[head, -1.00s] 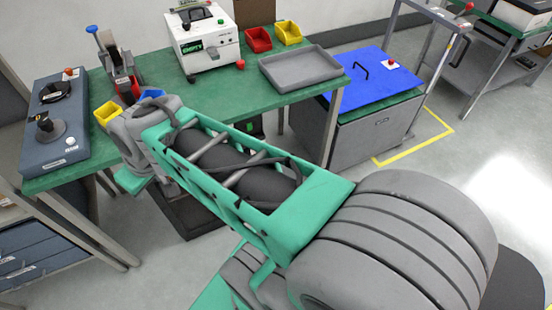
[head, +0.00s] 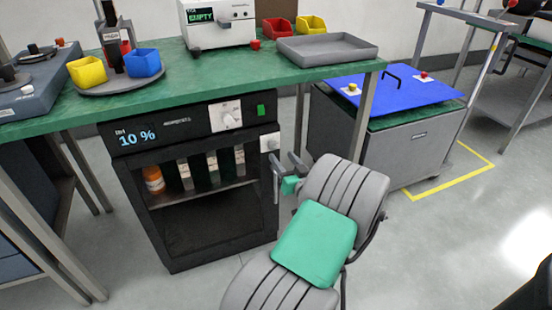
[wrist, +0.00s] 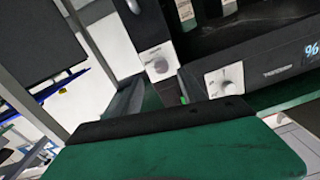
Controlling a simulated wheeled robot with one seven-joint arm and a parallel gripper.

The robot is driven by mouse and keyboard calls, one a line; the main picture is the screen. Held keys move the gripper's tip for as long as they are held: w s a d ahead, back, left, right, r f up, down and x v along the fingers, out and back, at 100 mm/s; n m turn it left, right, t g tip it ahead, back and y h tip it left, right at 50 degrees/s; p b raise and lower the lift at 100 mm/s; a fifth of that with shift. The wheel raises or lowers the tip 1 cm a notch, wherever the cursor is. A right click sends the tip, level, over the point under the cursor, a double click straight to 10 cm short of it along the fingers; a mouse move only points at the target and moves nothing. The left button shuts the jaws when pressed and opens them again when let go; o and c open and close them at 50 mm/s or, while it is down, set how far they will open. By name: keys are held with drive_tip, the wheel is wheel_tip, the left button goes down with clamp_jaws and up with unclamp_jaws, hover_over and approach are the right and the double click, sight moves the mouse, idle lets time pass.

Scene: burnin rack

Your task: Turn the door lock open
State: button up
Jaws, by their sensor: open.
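The door lock, a pale knob on a small white plate (head: 270,142), is at the upper right front edge of the dark cabinet (head: 200,240) under the bench. In the wrist view, the lock (wrist: 155,63) shows upside down, just beyond the fingers. My gripper (head: 286,172) is open and empty, just below and right of the lock in the head view. In the wrist view, my gripper (wrist: 158,95) has its fingers spread to either side below the knob. I cannot tell whether they touch it.
A second knob (head: 227,118) sits on the cabinet's top panel beside a "10 %" display (head: 137,138). Bottles stand on the shelf inside, including an orange one (head: 153,180). A bench leg (head: 363,125) and a blue-lidded box (head: 395,90) are to the right.

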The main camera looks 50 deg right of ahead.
sight(274, 147)
drive_tip(key=x, duration=0.6)
drive_tip(key=shift+w+a+b, duration=0.1)
drive_tip(key=shift+b, duration=0.25)
drive_tip(key=shift+c, duration=0.5)
clamp_jaws()
